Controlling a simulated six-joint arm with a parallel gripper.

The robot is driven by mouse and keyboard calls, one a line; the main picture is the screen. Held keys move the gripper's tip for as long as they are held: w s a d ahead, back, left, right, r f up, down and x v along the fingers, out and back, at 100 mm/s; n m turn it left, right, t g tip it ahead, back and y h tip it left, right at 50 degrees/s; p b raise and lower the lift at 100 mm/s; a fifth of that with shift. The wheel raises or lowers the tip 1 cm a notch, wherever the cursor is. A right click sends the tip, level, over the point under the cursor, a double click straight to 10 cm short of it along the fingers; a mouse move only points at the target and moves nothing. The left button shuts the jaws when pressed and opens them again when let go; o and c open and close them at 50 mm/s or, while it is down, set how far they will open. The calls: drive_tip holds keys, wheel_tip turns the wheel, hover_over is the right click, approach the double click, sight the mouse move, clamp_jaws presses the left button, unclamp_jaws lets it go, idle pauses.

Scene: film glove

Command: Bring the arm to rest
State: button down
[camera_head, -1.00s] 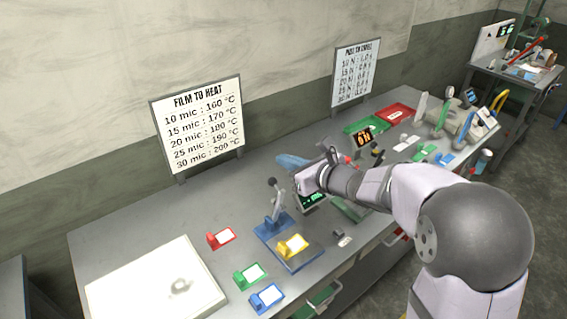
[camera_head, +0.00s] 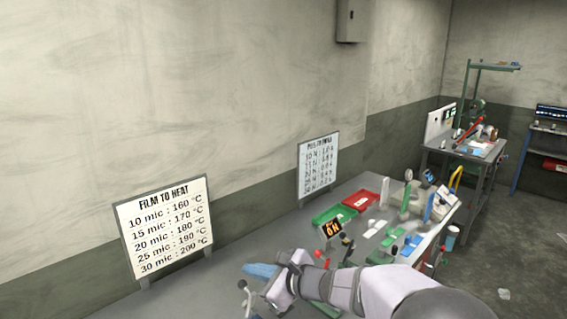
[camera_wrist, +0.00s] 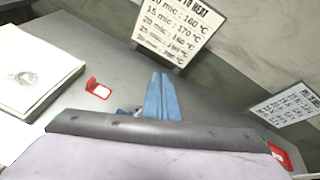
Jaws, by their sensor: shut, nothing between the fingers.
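My gripper shows as two blue fingers pressed together in the wrist view (camera_wrist: 160,78), with nothing between them. In the head view the blue fingertips (camera_head: 248,269) point left, over the grey bench (camera_head: 190,295). My arm reaches in from the lower right, bent, with its lower part cut off by the picture's edge. A grey lever with a dark knob (camera_head: 243,286) stands just below and left of the fingers in the head view; I cannot tell the gap between them.
The film-to-heat sign (camera_head: 165,225) and the pull sign (camera_head: 318,165) stand along the bench's back. Green (camera_head: 334,214) and red (camera_head: 360,201) trays lie farther right. In the wrist view, a red holder (camera_wrist: 98,88) and white slab (camera_wrist: 35,75) lie left, with bare bench between.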

drive_tip(key=s+d+f+n+g+h, duration=0.2)
drive_tip(key=s+d+f+n+g, duration=0.15)
drive_tip(key=s+f+n, duration=0.5)
drive_tip(key=s+d+f+n+g+h, duration=0.2)
drive_tip(key=s+f+n+g, duration=0.4)
drive_tip(key=s, duration=0.4)
drive_tip(key=s+d+f+n+h, duration=0.1)
drive_tip(key=s+d+n+h, duration=0.2)
drive_tip(key=d, duration=0.5)
drive_tip(key=s+d+f+n+h+b, duration=0.1)
drive_tip(key=s+d+n+h, duration=0.2)
drive_tip(key=s+d, duration=0.4)
drive_tip(key=shift+s+d+n+t, duration=0.4)
drive_tip(key=shift+d+n, duration=0.45)
drive_tip(key=shift+d, duration=0.25)
